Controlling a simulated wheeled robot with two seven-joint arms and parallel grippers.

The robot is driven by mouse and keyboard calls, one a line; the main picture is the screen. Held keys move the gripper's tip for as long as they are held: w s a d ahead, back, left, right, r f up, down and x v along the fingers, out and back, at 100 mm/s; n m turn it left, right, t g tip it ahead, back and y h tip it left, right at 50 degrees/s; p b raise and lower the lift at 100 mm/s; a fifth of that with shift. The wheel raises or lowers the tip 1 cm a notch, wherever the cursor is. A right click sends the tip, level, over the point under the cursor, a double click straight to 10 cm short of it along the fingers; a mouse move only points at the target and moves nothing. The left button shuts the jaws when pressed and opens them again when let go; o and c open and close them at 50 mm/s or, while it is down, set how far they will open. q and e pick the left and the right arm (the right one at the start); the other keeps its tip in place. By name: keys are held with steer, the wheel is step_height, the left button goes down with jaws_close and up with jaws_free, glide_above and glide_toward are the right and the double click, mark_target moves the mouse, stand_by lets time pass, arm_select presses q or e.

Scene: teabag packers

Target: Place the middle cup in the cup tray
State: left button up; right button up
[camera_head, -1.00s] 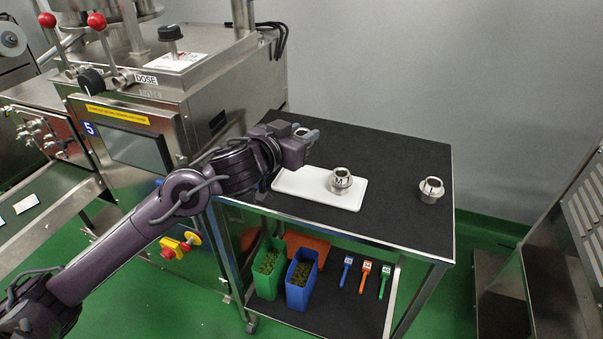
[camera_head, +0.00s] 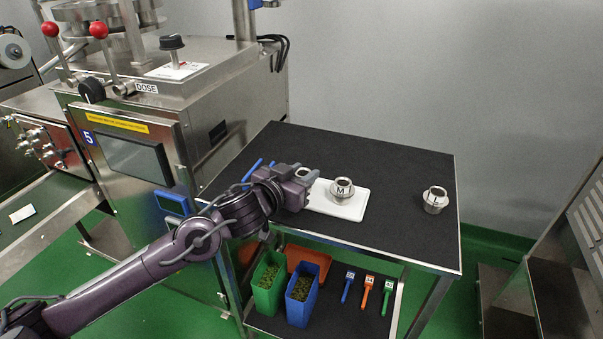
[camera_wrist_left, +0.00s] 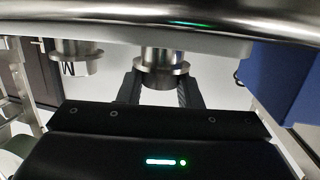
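My left gripper (camera_head: 304,178) is at the left end of the white cup tray (camera_head: 350,209). A metal cup (camera_head: 302,172) sits between its fingers, partly hidden by the gripper in the head view. In the left wrist view, which looks upside down, the fingers (camera_wrist_left: 161,92) close around this flanged cup (camera_wrist_left: 162,62). I cannot tell whether its base touches the tray. A second metal cup (camera_head: 342,188), marked M, stands upright on the tray just to the right; it also shows in the left wrist view (camera_wrist_left: 77,58). A third cup (camera_head: 435,200) stands on the table's right side.
The black table (camera_head: 395,160) is clear at the back and between tray and right cup. Blue sticks (camera_head: 252,170) lie near its left edge. Below are a green bin (camera_head: 267,292), a blue bin (camera_head: 299,307) and several scoops (camera_head: 367,294). A steel machine (camera_head: 230,95) stands left.

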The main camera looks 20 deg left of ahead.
arm_select(q)
steer(key=o, duration=0.4)
steer(key=shift+o, duration=0.2)
steer(key=shift+r, duration=0.2)
steer(key=shift+s+a, duration=0.1)
steer(key=shift+s, duration=0.15)
steer(key=v, duration=0.9)
steer(key=shift+f+p, duration=0.1)
steer(key=shift+p, duration=0.2)
steer(key=shift+s+a, duration=0.1)
steer(key=shift+s, duration=0.2)
steer(key=shift+s+a, duration=0.1)
steer(key=shift+s, duration=0.15)
steer(key=shift+s+r, duration=0.35)
steer(key=shift+s, duration=0.25)
arm_select(e)
steer(key=shift+s+d+f, duration=0.1)
steer(key=shift+s+f, duration=0.15)
steer(key=shift+s, duration=0.3)
steer(key=shift+s+d+f, duration=0.1)
steer(key=shift+s+f, duration=0.1)
steer(key=shift+s, duration=0.3)
